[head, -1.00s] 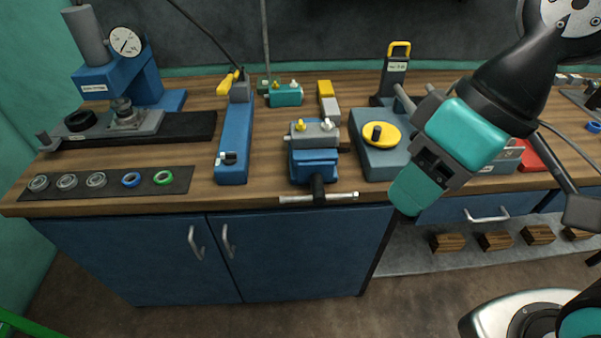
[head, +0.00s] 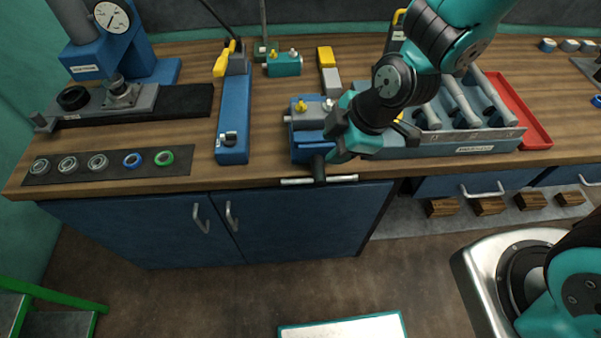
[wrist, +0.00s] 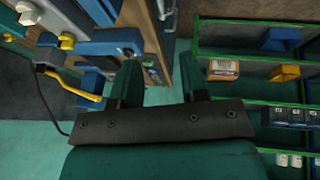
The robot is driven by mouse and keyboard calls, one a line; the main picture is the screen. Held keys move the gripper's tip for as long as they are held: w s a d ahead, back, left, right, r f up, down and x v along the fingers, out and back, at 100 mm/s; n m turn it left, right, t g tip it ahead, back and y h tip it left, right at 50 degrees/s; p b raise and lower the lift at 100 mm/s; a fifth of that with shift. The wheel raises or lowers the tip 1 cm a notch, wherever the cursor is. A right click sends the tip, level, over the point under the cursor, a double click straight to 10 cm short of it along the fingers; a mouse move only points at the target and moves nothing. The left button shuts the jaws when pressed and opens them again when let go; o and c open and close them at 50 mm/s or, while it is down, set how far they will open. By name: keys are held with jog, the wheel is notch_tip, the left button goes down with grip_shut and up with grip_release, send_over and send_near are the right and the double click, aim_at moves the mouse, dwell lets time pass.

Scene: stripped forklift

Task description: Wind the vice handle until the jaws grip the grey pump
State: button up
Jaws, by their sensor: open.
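The blue vice (head: 305,146) stands at the bench's front edge. The grey pump (head: 308,113), with a yellow and a pale knob on top, sits in the vice's upper part. Any gap at its jaws is too small to judge. The vice handle (head: 294,181) is a light bar lying about level at the dark screw's front end, below the bench edge. My gripper (head: 338,150) is open just right of the vice, covering part of its right side. In the wrist view, its two fingers (wrist: 160,82) are spread apart, and I cannot tell whether they touch the handle.
A long blue tool (head: 233,120) lies left of the vice. A tray of grey cylinders (head: 470,142) stands to the right, beside a red tray (head: 532,130). Blue cabinet doors (head: 150,235) are below.

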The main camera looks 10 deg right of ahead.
aim_at(298, 180)
jog(key=p+x, duration=0.3)
jog(key=x, duration=1.3)
jog(key=shift+f+p, duration=0.2)
jog(key=shift+p, duration=0.2)
jog(key=shift+w, duration=0.1)
grip_shut()
